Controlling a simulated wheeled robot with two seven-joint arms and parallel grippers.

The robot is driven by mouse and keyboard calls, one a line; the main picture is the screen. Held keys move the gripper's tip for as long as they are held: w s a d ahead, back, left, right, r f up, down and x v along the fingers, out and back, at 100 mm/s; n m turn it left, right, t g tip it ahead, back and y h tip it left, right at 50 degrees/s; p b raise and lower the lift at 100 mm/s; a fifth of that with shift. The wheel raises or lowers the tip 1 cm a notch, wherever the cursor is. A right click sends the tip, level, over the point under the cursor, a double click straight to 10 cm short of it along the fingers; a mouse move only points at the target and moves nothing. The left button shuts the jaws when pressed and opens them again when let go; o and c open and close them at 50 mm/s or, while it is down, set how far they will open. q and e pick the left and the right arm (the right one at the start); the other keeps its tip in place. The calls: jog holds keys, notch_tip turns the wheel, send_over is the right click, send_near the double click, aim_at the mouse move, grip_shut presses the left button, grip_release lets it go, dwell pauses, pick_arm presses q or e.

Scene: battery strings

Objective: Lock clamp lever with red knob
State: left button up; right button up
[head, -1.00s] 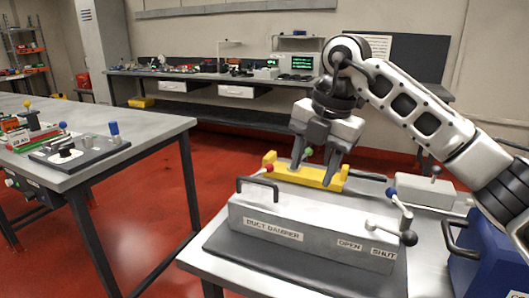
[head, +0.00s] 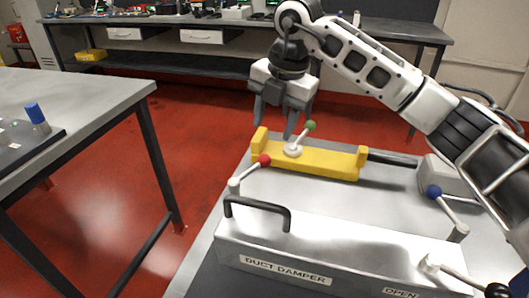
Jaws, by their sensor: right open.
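The lever with the red knob (head: 264,160) rises from a pale pivot at the left, behind the duct damper box (head: 340,250), and tilts up to the right. The red knob appears in front of the left part of a yellow bar-shaped fixture (head: 325,162). A lever with a green knob (head: 310,126) stands on that fixture. My right gripper (head: 274,128) is open and empty, fingers down, above and behind the fixture's left end, left of the green knob. It is apart from the red knob in the picture. My left gripper is not in view.
A lever with a blue knob (head: 433,192) stands at the right. A black handle (head: 258,210) arches over the damper box's left end. Another lever with a dark grip (head: 497,290) is at the lower right. Red floor separates this table from a left table (head: 75,100).

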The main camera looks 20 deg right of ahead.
aim_at(266, 155)
jog(key=f, duration=0.3)
jog(key=w+a+f, duration=0.1)
jog(key=f, duration=0.5)
jog(key=shift+w+a+f, duration=0.15)
jog(key=shift+w+f, duration=0.05)
jog(key=shift+w, duration=0.05)
grip_shut()
